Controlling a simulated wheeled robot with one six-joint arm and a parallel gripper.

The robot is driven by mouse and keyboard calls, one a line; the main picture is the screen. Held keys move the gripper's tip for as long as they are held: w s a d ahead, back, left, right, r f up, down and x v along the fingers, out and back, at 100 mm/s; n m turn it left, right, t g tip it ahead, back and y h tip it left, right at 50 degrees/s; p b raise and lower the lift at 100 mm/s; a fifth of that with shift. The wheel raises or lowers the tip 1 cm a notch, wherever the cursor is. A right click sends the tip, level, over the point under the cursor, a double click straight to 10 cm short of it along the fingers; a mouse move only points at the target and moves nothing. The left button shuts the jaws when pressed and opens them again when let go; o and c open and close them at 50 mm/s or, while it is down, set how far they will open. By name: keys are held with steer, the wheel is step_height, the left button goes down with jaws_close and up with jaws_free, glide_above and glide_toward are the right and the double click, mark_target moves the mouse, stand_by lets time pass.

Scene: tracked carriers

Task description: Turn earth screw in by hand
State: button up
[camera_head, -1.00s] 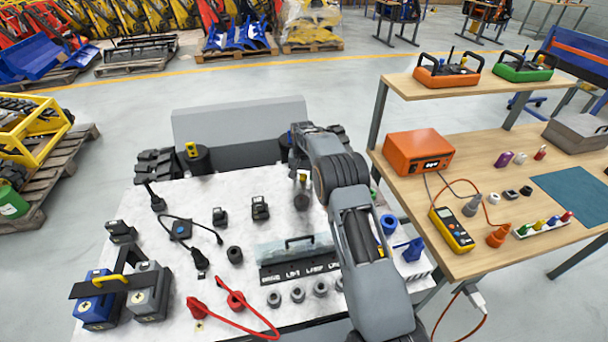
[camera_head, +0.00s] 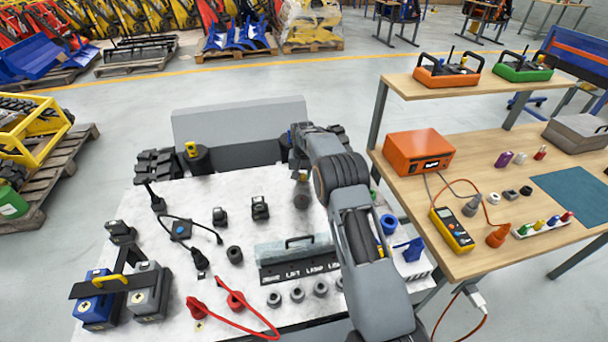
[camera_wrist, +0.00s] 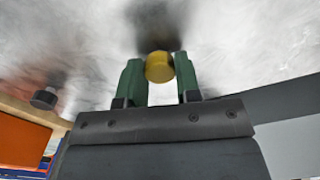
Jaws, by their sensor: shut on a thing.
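The earth screw shows as a round yellow head (camera_wrist: 159,67) between the two green fingers of my gripper (camera_wrist: 160,78) in the wrist view. The fingers are shut on its sides. A dark blurred shape lies behind the head; how deep the screw sits cannot be told. In the head view my gripper (camera_head: 302,168) points down over the far right part of the white work surface (camera_head: 270,190). A short dark post (camera_head: 302,199) stands under it there. My forearm hides part of the surface to the right.
A blue and grey battery pair (camera_head: 100,303), a red cable (camera_head: 255,325), black connectors (camera_head: 260,208) and several grey rings (camera_head: 298,295) lie left and in front of my arm. A wooden bench (camera_head: 480,160) with an orange box (camera_head: 418,151) and multimeter (camera_head: 452,230) stands right.

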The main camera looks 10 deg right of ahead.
steer(key=m, duration=0.3)
steer(key=shift+m, duration=0.3)
steer(key=m, duration=0.4)
steer(key=shift+m, duration=1.1)
steer(key=m, duration=0.2)
steer(key=shift+m, duration=0.3)
steer(key=m, duration=0.3)
steer(key=o, duration=0.3)
steer(key=shift+m, duration=0.8)
steer(key=o, duration=0.6)
steer(key=shift+c, duration=0.2)
steer(key=shift+r, duration=0.15)
